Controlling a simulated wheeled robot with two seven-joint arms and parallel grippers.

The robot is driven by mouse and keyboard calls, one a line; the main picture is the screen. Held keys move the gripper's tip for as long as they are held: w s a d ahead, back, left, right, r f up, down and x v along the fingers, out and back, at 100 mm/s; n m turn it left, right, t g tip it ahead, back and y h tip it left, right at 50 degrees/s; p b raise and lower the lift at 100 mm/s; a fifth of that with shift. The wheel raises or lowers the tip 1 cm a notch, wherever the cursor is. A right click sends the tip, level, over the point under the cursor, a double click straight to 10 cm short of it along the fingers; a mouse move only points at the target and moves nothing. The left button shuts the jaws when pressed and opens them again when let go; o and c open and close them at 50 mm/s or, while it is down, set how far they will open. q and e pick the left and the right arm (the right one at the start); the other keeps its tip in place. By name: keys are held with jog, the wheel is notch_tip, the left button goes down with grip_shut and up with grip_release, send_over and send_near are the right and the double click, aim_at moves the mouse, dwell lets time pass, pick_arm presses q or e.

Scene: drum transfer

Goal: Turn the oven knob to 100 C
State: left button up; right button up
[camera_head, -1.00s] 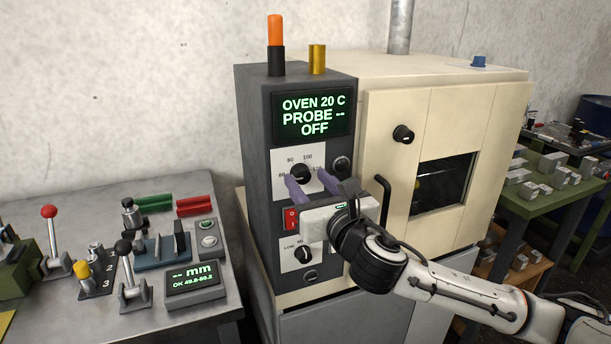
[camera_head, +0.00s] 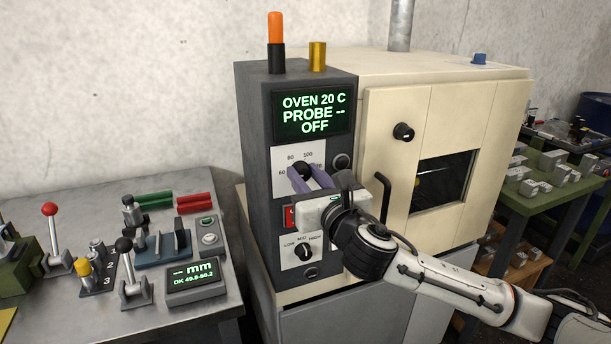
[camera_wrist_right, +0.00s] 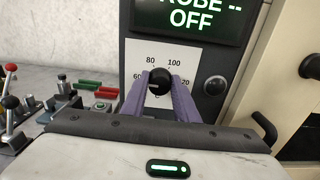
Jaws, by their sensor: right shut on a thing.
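The black oven knob (camera_head: 302,170) sits on a white dial plate (camera_head: 284,158) marked with numbers, 80 and 100 among them, on the dark control panel. My right gripper (camera_head: 308,176) has its purple fingers shut on the knob, one on each side. In the right wrist view the knob (camera_wrist_right: 160,80) shows between the fingertips of the gripper (camera_wrist_right: 160,85). Which mark the knob points to is hidden. The display (camera_head: 313,115) reads OVEN 20 C, PROBE -- and OFF. My left gripper is not in view.
A red switch (camera_head: 290,216) is partly hidden by my gripper. A lower LOW-MID-HIGH knob (camera_head: 303,252) is below it. The oven door handle (camera_head: 384,195) stands out close to the right of my wrist. A bench with levers (camera_head: 125,270) is at left.

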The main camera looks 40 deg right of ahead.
jog(key=m, duration=0.5)
jog(key=shift+d+f+m, duration=0.1)
jog(key=shift+m, duration=0.2)
jog(key=m, duration=0.6)
jog(key=shift+m, duration=0.3)
jog(key=m, duration=0.5)
jog(key=shift+f, duration=0.15)
jog(key=m, duration=0.6)
jog(key=shift+f, duration=0.1)
jog(key=shift+m, duration=0.3)
jog(key=o, duration=1.1)
jog(key=shift+c, duration=0.2)
